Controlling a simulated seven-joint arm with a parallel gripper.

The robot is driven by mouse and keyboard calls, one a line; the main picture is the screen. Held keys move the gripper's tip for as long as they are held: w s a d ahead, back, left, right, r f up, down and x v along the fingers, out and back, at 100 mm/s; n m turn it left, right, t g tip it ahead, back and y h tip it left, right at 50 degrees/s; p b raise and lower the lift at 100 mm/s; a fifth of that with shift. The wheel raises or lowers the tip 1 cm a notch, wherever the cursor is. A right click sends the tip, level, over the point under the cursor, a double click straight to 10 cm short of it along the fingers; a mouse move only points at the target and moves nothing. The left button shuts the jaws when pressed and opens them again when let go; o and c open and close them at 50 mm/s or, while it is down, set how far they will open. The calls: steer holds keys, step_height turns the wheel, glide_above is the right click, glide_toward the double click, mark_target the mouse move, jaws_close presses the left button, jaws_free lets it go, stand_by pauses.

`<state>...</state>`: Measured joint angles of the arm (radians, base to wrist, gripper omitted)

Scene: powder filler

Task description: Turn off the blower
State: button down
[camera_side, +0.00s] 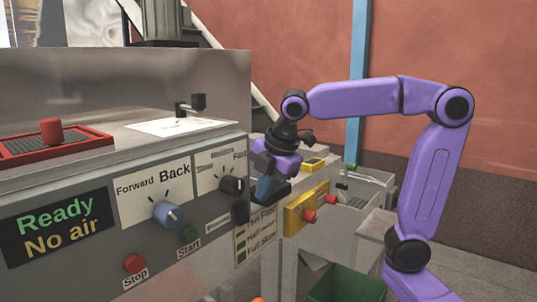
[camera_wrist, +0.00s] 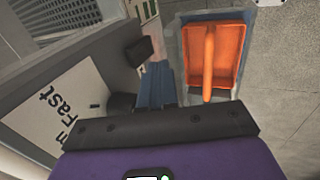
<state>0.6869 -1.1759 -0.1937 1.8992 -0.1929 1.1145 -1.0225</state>
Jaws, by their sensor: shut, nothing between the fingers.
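In the side view, my purple gripper (camera_side: 266,189), with blue fingers, is shut and empty. It points down beside the front right end of the grey control panel (camera_side: 90,230). Its shut fingers (camera_wrist: 155,85) also show in the wrist view, beside dark panel parts. No control is clearly labelled as the blower. The panel's display (camera_side: 58,228) reads "Ready" in green and "No air" in yellow. A blue knob (camera_side: 168,215) sits under "Forward" and "Back". A black knob (camera_side: 232,186) sits by the "Fast" label (camera_wrist: 58,112). Whether the fingers touch anything cannot be told.
A green bin (camera_side: 345,285) is below. The wrist view shows an orange object (camera_wrist: 228,60) beneath.

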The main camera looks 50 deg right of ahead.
steer(key=w+v, duration=0.1)
steer(key=v, duration=0.7)
steer(key=shift+w+r, duration=0.25)
steer(key=shift+r, duration=0.25)
steer(key=s+a+f+m+g, duration=0.2)
steer(key=s+f+m+g, duration=0.2)
steer(key=s+f, duration=1.7)
steer(key=shift+a+f+m, duration=0.3)
steer(key=shift+f+m, duration=0.4)
steer(key=shift+f, duration=0.3)
